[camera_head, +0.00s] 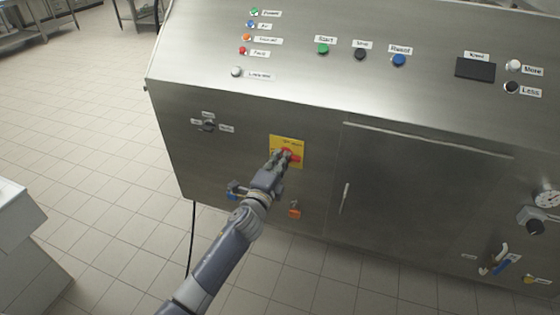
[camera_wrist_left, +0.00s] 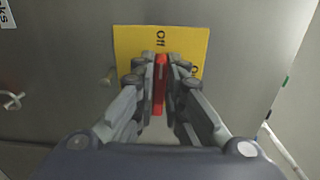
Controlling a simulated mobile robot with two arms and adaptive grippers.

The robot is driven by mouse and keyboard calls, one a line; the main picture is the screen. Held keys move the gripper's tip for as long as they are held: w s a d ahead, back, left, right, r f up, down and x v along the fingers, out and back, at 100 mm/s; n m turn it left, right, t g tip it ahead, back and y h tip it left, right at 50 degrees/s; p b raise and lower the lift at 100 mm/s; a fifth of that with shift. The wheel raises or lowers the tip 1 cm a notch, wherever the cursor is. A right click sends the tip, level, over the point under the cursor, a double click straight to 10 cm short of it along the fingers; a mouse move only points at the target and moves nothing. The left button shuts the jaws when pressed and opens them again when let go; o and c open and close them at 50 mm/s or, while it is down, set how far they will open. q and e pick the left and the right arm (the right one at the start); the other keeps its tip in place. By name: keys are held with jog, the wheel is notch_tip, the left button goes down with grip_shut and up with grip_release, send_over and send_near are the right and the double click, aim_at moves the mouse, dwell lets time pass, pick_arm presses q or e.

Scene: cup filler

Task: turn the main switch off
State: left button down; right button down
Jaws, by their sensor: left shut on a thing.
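The main switch is a red rotary handle (camera_head: 291,154) on a yellow plate (camera_head: 287,140) on the steel cabinet's front. In the left wrist view the red handle (camera_wrist_left: 160,86) stands upright in the picture, in line with the word "Off" on the yellow plate (camera_wrist_left: 130,40). A second word at the plate's right is partly hidden by a finger. My left gripper (camera_head: 283,157) has its fingers on both sides of the handle and is shut on it; it also fills the left wrist view (camera_wrist_left: 160,75). My right gripper is in neither view.
A small selector knob (camera_head: 208,126) sits left of the plate. A cabinet door with a handle (camera_head: 345,198) is at the right. Tiled floor (camera_head: 110,150) is open at the left.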

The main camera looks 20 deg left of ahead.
pick_arm(q)
jog(key=shift+f+n, duration=0.1)
jog(key=shift+n, duration=0.2)
dwell(0.4)
jog(key=c, duration=1.7)
grip_release()
jog(key=shift+o, duration=0.2)
jog(key=s, duration=1.2)
jog(key=shift+a, duration=0.2)
